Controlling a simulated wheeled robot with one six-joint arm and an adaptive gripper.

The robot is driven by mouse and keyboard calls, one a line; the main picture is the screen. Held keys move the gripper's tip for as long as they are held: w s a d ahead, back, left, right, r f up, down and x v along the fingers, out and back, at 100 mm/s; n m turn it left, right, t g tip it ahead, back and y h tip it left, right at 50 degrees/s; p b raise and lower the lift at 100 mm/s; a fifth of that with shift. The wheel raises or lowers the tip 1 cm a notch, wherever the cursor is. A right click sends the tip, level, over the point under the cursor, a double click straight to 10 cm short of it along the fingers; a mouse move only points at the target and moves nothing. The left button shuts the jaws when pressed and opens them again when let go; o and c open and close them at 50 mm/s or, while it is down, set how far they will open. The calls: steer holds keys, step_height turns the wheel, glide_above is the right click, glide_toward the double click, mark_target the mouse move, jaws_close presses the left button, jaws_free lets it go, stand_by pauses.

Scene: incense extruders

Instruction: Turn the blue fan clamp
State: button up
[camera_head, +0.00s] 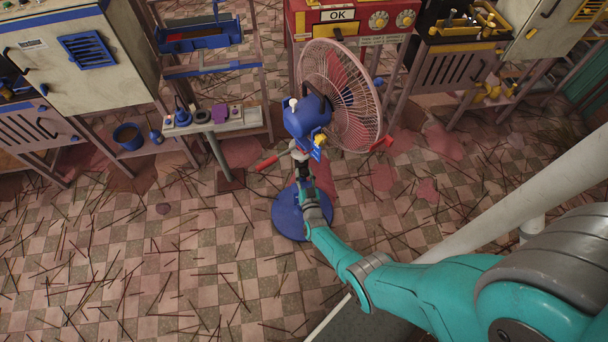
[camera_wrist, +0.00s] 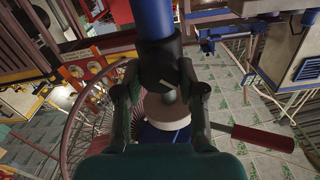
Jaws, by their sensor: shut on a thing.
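The fan (camera_head: 306,118) stands on the tiled floor, with a blue motor housing, a pinkish round cage (camera_head: 345,90) and a blue round base (camera_head: 288,212). In the wrist view a blue pole (camera_wrist: 152,18) enters a dark clamp collar (camera_wrist: 158,62), with a pale disc and a small grey knob beside it. My gripper (camera_wrist: 160,78) has a finger on each side of the collar and is shut on it. In the head view my gripper (camera_head: 303,172) is at the stand, below the motor housing. The exact finger contacts are partly hidden.
A red-handled bar (camera_head: 267,163) sticks out left of the stand; its red grip shows in the wrist view (camera_wrist: 262,138). A red machine (camera_head: 345,22) marked OK stands behind the fan. A side bench (camera_head: 215,124) is at left. Thin sticks litter the floor.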

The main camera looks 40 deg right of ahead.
steer(key=m, duration=0.4)
steer(key=shift+d, duration=0.1)
steer(key=shift+s+f+m, duration=0.1)
steer(key=shift+m, duration=2.1)
steer(key=o, duration=1.2)
steer(key=shift+c, duration=0.2)
steer(key=v, duration=1.2)
